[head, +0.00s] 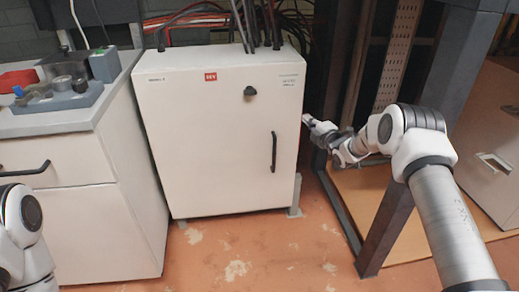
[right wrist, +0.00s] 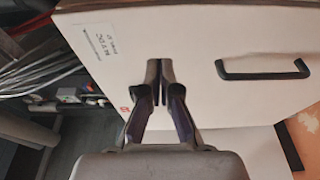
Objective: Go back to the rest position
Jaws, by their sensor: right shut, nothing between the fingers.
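My right gripper (head: 309,120) is at the right edge of the white cabinet (head: 205,150) in the head view. In the right wrist view its two fingers (right wrist: 160,82) are together with nothing between them. The cabinet front (right wrist: 205,35) fills much of the right wrist view behind the fingers. I cannot tell whether the fingertips touch it. The cabinet door is shut and has a black knob (head: 250,92) and a black handle (head: 273,151). The handle also shows in the right wrist view (right wrist: 262,76), apart from the fingers. My left arm shows at the lower left; its gripper is out of view.
A grey-topped counter (head: 60,122) with tools and a green-grey box (head: 104,64) stands left of the cabinet. A dark metal frame post (head: 385,228) stands at the right, close to my right arm. Cables (head: 262,20) run above the cabinet. The floor in front is clear.

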